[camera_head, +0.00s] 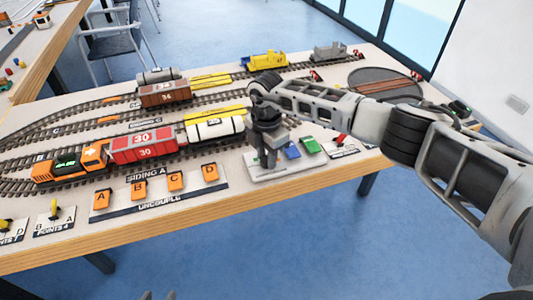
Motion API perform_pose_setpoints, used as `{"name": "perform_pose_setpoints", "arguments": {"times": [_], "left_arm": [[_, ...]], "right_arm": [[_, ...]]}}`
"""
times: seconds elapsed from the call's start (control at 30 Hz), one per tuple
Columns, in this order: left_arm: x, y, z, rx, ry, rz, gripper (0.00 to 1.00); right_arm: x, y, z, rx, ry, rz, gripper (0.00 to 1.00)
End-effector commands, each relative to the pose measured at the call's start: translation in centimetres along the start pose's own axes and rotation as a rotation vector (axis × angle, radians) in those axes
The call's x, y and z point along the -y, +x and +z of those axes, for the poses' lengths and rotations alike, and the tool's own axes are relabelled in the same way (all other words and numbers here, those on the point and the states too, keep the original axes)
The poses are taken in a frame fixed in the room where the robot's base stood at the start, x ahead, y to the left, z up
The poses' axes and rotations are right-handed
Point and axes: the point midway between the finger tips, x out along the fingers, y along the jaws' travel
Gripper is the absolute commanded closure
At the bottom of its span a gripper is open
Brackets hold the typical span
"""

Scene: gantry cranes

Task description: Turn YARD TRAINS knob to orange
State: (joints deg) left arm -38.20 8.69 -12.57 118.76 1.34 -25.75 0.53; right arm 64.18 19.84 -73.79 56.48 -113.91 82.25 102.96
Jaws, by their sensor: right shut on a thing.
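My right gripper (268,163) comes in from the right and points down at a small white panel (272,177) at the table's front edge. It is shut on a knob there, which its fingers mostly hide. A blue patch (292,151) and a green patch (310,146) show to the right of the fingers. No orange patch shows on this panel; the gripper covers part of it. The panel's lettering and the knob's pointing direction cannot be read. Two grey tips of my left gripper (158,295) just show at the bottom edge.
Left of the panel is an UNCOUPLE plate (158,205) with several orange buttons. Behind it stand an orange locomotive (70,165), a red wagon (143,145) and a cream tank wagon (215,128) on track. A red lever (341,139) stands to the right. A turntable (385,84) lies at the back right.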

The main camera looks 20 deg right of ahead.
Motion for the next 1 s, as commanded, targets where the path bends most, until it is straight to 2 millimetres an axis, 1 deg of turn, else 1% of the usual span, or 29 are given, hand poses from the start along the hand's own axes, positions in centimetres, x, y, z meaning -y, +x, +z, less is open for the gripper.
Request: {"name": "perform_pose_setpoints", "arguments": {"times": [0.2,0.23,0.27,0.3,0.57,0.67,0.77,0.83,1.0], "left_arm": [[0.0,0.0,0.0,-0.001,0.001,0.0,0.64],[0.0,0.0,0.0,-0.001,0.001,0.0,0.64],[0.0,0.0,0.0,-0.001,0.001,0.0,0.64],[0.0,0.0,0.0,-0.001,0.001,0.0,0.64],[0.0,0.0,-0.1,-0.002,0.0,0.0,0.64],[0.0,0.0,-0.1,-0.002,0.0,0.0,0.64],[0.0,0.0,-0.1,-0.002,0.0,0.0,0.64],[0.0,0.0,-0.1,-0.002,0.0,0.0,0.64],[0.0,0.2,0.1,-0.003,-0.001,0.0,0.64]], "right_arm": [[-0.1,-0.1,0.1,0.002,-0.001,0.002,0.93],[-0.1,-0.1,0.1,0.002,-0.001,0.002,0.68],[-0.1,-0.1,0.1,0.002,-0.001,0.002,0.59],[-0.1,-0.1,0.1,0.002,-0.001,0.002,0.49],[0.0,-0.1,0.0,0.001,-0.002,0.001,0.49],[-0.1,-0.5,0.0,0.001,-0.002,0.002,0.49],[-0.1,-1.6,0.1,0.002,-0.003,0.004,0.49],[-0.1,-2.9,0.1,0.002,-0.003,0.004,0.49],[-0.1,-6.9,0.1,0.002,-0.003,0.007,0.49]]}}
